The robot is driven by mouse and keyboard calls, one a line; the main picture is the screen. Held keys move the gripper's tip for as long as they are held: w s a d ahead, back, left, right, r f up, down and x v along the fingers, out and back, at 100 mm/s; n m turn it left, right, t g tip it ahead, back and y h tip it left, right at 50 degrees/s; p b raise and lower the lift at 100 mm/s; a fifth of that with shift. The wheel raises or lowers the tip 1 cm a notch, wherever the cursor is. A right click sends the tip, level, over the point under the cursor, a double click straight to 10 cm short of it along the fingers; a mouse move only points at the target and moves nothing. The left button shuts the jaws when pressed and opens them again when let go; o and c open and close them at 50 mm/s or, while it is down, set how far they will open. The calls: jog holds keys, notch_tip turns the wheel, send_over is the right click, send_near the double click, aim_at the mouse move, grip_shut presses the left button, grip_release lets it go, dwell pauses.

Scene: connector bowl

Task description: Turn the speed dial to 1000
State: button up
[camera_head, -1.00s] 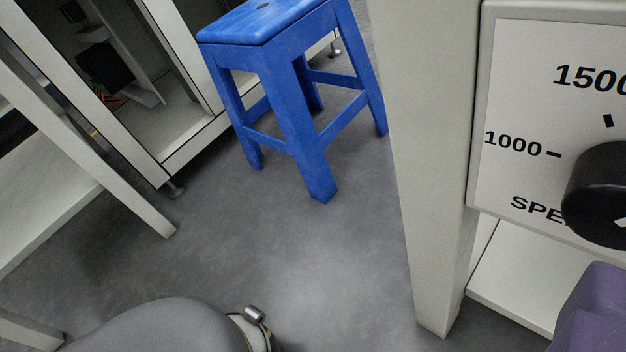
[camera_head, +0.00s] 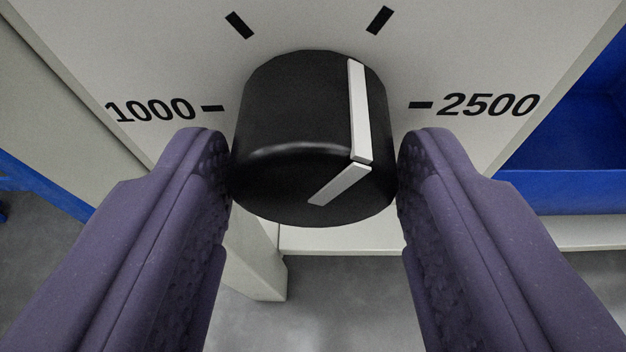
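The speed dial (camera_head: 300,115) is a black round knob on a pale panel in the middle of the view. Its white pointer (camera_head: 358,110) runs along its side and face, toward the upper right tick, between the 1000 and 2500 marks. The 1000 label (camera_head: 150,110) is at the left of the dial. My gripper (camera_head: 314,185) has one purple finger on each side of the dial. Both fingers appear to touch its sides, so it looks shut on the dial. The lower part of the panel's lettering is hidden.
The 2500 label (camera_head: 490,105) is at the right of the dial. A blue bin (camera_head: 580,190) lies beyond the panel at the right. A pale leg (camera_head: 262,275) and grey floor show below. A blue piece shows at the far left.

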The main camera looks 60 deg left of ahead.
jog(key=c, duration=0.6)
jog(key=n+t+p, duration=0.1)
jog(key=n+t+h+p, duration=0.1)
jog(key=n, duration=0.1)
jog(key=shift+s+a+n+h, duration=0.1)
jog(key=shift+s+n+h, duration=0.05)
jog(key=shift+n+h, duration=0.15)
jog(key=n+t+h+p, duration=0.1)
jog(key=n+t, duration=0.1)
jog(key=n, duration=0.2)
jog(key=shift+t+p, duration=0.35)
jog(key=shift+t, duration=0.05)
jog(key=n+t, duration=0.1)
jog(key=n, duration=0.1)
jog(key=n+t, duration=0.1)
jog(key=n, duration=0.2)
jog(key=shift+s+a+f, duration=0.1)
jog(key=shift+f, duration=0.1)
jog(key=n+t+b, duration=0.1)
jog(key=n, duration=0.1)
jog(key=n+t+y, duration=0.1)
jog(key=n, duration=0.2)
jog(key=shift+f+b, duration=0.1)
jog(key=shift+b, duration=0.25)
jog(key=shift+n, duration=0.6)
jog(key=shift+n+y+b, duration=0.3)
